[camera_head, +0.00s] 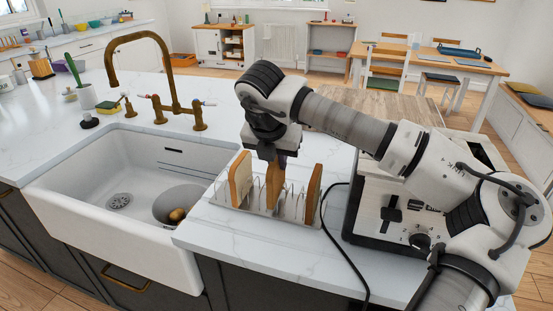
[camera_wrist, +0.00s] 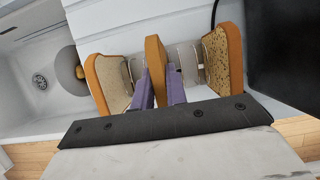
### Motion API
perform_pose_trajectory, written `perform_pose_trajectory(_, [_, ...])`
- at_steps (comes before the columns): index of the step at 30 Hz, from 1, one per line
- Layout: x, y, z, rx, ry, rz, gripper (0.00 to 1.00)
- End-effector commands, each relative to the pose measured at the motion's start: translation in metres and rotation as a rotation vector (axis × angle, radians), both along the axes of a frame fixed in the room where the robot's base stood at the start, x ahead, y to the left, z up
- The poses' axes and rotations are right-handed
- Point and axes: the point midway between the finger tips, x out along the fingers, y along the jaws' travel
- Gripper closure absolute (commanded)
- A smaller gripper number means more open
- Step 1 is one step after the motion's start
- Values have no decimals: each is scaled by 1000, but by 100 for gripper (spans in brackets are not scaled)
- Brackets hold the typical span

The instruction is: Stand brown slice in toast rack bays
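The wire toast rack (camera_head: 254,212) stands on the white counter beside the sink. A brown slice (camera_head: 274,187) is upright in its middle part, between the rack's wires; its lower edge is partly hidden by them. My gripper (camera_head: 277,162) points down over the rack. In the wrist view its purple fingers (camera_wrist: 159,90) lie against both faces of this brown slice (camera_wrist: 155,58). Another slice (camera_head: 240,179) stands at the rack's left end, and another (camera_head: 313,194) stands at its right end, leaning slightly. Bays on both sides of the middle slice look empty.
The white sink (camera_head: 130,178) is left of the rack, with a round dish (camera_head: 178,203) and a small brown item inside. A brass tap (camera_head: 158,85) stands behind it. A black-and-white appliance (camera_head: 385,215) and a dark cable (camera_head: 334,235) are close on the right.

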Motion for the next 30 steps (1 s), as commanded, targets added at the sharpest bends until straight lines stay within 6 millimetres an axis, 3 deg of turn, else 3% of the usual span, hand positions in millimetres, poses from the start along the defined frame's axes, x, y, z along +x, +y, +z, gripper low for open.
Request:
perform_pose_trajectory(1, [0, 0, 0, 0, 0, 0, 80])
perform_pose_trajectory(6, [0, 0, 0, 0, 0, 0, 61])
perform_pose_trajectory(17, [-2, 1, 6, 0, -1, -1, 61])
perform_pose_trajectory(20, [-7, 3, 19, -1, -4, -1, 61])
perform_pose_trajectory(30, [-36, 12, 90, -2, -4, -1, 61])
